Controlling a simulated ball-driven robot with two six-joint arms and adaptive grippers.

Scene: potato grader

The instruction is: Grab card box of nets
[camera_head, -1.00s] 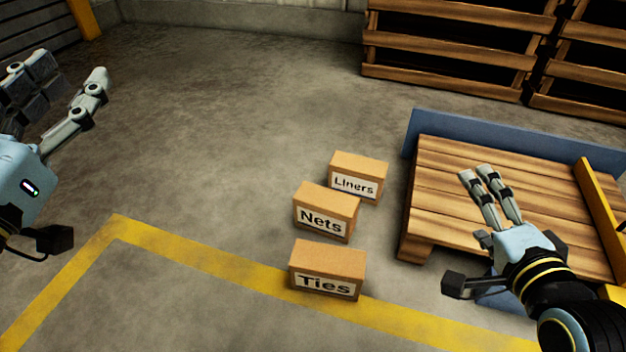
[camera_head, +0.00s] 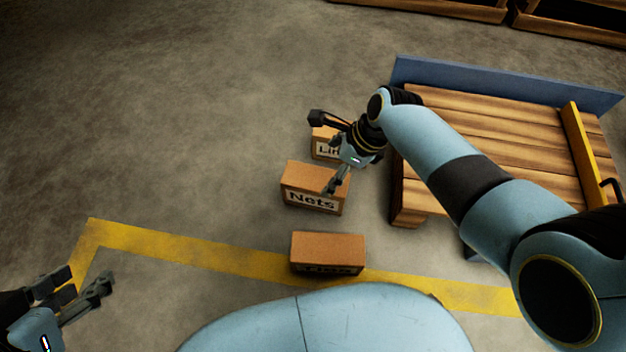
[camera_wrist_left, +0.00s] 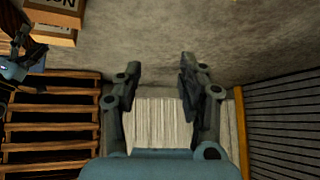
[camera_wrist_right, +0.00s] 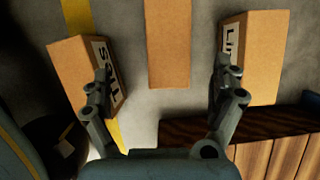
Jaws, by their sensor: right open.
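The card box labelled Nets (camera_head: 310,173) stands on the concrete floor in the head view, left of the pallet. My right gripper (camera_head: 333,184) is above it, its fingers pointing down over the box's right end and covering part of it. In the right wrist view this open gripper (camera_wrist_right: 162,82) has its fingers spread, with a plain-topped box (camera_wrist_right: 167,45) between and beyond them. That box's label is hidden. My left gripper (camera_head: 90,300) is at the lower left of the head view. Its fingers are apart and empty in the left wrist view (camera_wrist_left: 158,72).
The Ties box (camera_head: 327,246) stands nearer, by the yellow floor line (camera_head: 190,254). The Liners box (camera_head: 322,132) stands behind Nets, partly hidden by my right gripper. A wooden pallet (camera_head: 480,125) with a blue board (camera_head: 500,84) lies to the right. Left floor is clear.

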